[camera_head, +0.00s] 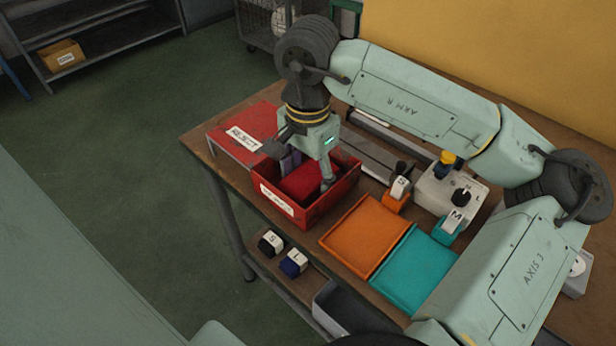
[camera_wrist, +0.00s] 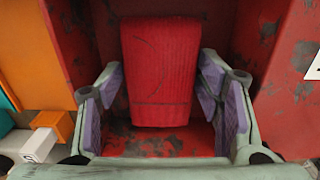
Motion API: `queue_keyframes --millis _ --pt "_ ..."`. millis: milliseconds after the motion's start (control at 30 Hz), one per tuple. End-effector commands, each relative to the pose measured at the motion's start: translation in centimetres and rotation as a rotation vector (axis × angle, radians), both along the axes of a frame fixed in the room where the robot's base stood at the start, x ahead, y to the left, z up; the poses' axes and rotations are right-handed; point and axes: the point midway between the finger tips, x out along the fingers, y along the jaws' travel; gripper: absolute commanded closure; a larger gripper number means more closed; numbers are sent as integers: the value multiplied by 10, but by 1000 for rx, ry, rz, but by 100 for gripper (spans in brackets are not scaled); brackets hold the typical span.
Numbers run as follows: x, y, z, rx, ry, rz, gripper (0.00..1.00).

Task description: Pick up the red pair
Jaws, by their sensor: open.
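The red pair (camera_head: 303,181) lies in a red bin (camera_head: 322,213) with a white label on its front, on the wooden table. In the wrist view the red pair (camera_wrist: 160,75) is a folded, ribbed red bundle. It lies on the scuffed red floor of the bin. My gripper (camera_head: 305,170) reaches down into the bin from above. In the wrist view my gripper (camera_wrist: 162,100) is open, its purple-padded fingers on either side of the lower part of the red pair. Small gaps show between the pads and the fabric.
A red box marked REJECT (camera_head: 243,140) stands left of the bin. An orange tray (camera_head: 362,236) and a teal tray (camera_head: 413,270) lie to the right. A control box with knobs (camera_head: 450,190) stands behind them. The bin walls closely surround my gripper.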

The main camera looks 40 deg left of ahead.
Motion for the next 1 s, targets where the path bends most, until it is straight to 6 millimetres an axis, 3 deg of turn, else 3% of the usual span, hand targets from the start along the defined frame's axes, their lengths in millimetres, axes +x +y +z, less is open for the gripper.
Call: queue_keyframes --millis 100,667,1000 --pt "0 0 0 0 0 0 41" --pt "0 0 0 0 0 0 79" --pt "1 0 10 0 -3 -1 79"
